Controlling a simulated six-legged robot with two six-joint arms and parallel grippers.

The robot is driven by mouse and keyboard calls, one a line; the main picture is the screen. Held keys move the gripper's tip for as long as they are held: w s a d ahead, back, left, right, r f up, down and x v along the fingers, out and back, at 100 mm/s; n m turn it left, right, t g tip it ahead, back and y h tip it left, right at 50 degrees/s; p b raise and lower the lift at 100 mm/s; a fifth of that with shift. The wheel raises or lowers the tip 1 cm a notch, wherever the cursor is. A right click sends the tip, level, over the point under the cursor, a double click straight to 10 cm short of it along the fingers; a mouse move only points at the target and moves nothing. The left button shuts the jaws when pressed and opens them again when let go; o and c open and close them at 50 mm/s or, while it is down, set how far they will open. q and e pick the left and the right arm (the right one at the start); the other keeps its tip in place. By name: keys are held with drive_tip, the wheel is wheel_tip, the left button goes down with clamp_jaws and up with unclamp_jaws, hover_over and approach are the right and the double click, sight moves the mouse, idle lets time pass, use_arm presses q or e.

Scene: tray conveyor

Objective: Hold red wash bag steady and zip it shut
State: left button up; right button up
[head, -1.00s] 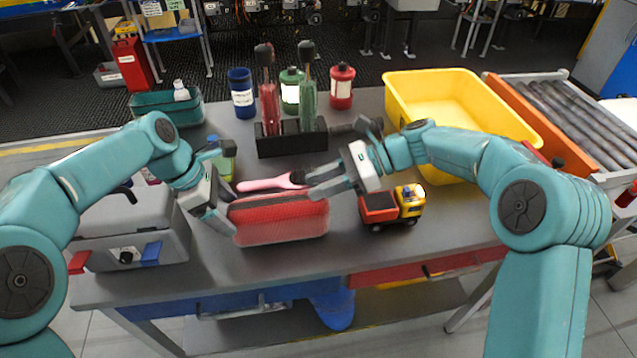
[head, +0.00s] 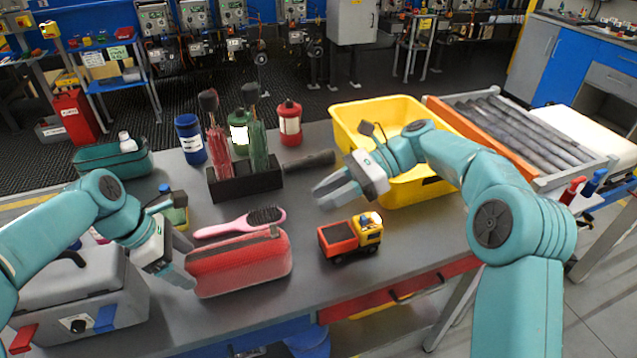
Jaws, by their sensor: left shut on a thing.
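The red wash bag (head: 243,267) stands near the front edge of the table, long side facing me. Its top seam looks closed along most of its length, with a small dark tab near the right end; I cannot make out the zip clearly. My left gripper (head: 187,264) is at the bag's left end, shut on it. My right gripper (head: 335,190) is up and to the right of the bag, apart from it and above the table. Its fingers look parted, with nothing between them.
A pink hairbrush (head: 238,222) lies just behind the bag. A toy truck (head: 350,238) stands to its right, a grey case (head: 75,290) to its left. A black holder (head: 245,184) with tools and a yellow bin (head: 345,118) stand behind.

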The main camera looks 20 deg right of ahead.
use_arm(q)
drive_tip(key=o, duration=1.7)
drive_tip(key=shift+r, duration=0.1)
